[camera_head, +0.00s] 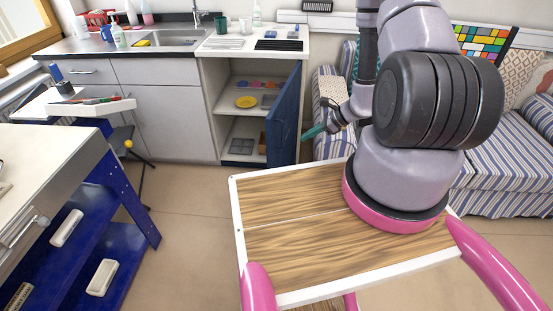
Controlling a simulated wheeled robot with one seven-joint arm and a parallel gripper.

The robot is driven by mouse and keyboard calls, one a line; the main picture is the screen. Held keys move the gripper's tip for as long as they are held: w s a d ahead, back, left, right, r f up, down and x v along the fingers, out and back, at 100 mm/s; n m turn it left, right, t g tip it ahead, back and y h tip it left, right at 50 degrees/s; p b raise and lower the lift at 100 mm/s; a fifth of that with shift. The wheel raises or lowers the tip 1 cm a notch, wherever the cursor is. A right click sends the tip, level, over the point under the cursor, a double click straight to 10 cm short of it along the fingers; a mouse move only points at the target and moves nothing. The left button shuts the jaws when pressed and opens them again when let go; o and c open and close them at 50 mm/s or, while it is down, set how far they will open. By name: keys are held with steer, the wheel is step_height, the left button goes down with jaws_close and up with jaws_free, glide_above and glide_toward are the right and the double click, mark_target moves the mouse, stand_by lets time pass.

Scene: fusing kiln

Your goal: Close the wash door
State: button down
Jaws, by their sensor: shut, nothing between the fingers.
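The wash door (285,116) is a dark blue panel standing open at the right side of the cabinet under the sink counter. It sticks out toward me, so the shelves inside show. My gripper (308,134) has teal fingers, which are shut and empty. The fingers point left, and their tips are close to the door's outer face, on its right side. I cannot tell whether they touch it. My arm hides part of the area right of the gripper.
The open cabinet holds a yellow dish (246,102) and other small items on its shelves. A striped sofa (490,165) stands right of the door. A blue-framed workbench (75,200) is at left. The floor (190,215) before the cabinet is clear.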

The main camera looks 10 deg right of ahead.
step_height(320, 180, down, 3)
steer(key=s, duration=0.2)
glide_toward(272, 157)
steer(key=s+d+f+x, duration=0.1)
steer(key=x, duration=0.4)
steer(key=shift+w+a+r+m, duration=0.1)
steer(key=shift+w+a+m, duration=0.3)
steer(key=shift+w+a, duration=0.3)
steer(key=shift+s+a, duration=0.1)
steer(key=shift+a, duration=0.05)
